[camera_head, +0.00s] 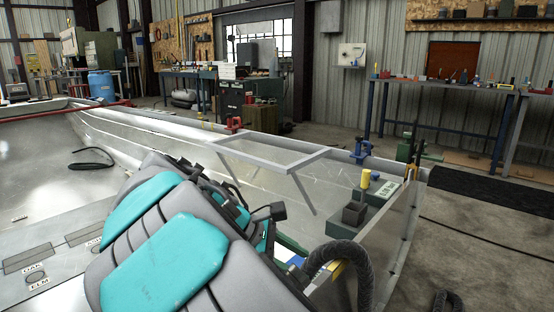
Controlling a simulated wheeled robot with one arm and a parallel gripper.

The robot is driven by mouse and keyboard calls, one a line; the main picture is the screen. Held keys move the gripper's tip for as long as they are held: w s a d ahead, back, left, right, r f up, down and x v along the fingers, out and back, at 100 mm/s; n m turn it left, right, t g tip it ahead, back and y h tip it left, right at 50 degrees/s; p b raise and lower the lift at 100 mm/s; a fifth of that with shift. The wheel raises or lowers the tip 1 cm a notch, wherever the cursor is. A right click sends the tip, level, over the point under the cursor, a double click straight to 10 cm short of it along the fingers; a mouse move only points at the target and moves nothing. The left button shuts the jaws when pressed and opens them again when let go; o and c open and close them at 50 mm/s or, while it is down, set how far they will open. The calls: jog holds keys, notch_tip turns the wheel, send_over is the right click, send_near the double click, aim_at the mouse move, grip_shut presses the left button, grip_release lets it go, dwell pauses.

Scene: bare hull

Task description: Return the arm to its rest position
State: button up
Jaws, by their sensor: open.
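The task names no other object.
Grey and teal padded pieces (165,268) fill the near middle, with dark fittings at their right. The metal hull's side (150,130) runs behind. A light frame (268,153), a dark ribbed hose (350,265) and a green box (378,203) stand right. Workbenches (440,84) line the wall.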

jog(key=s+d+f+m+g+y+b, duration=0.1)
jog(key=s+d+f+m+g+y, duration=0.15)
jog(key=s+d+m, duration=0.35)
jog(key=s+d+f+m+g+y, duration=0.1)
jog(key=s+d+f+m+y, duration=0.2)
jog(key=s+d, duration=0.5)
jog(key=s+a+f+m+y, duration=0.1)
jog(key=s+f+m, duration=0.2)
jog(key=s, duration=0.3)
jog(key=s+a+f+m+y+b, duration=0.1)
jog(key=s+a+f+m+y, duration=0.1)
jog(key=s+f, duration=0.4)
jog(key=shift+s+m+g, duration=0.45)
jog(key=shift+s+m, duration=0.2)
jog(key=shift+m, duration=0.05)
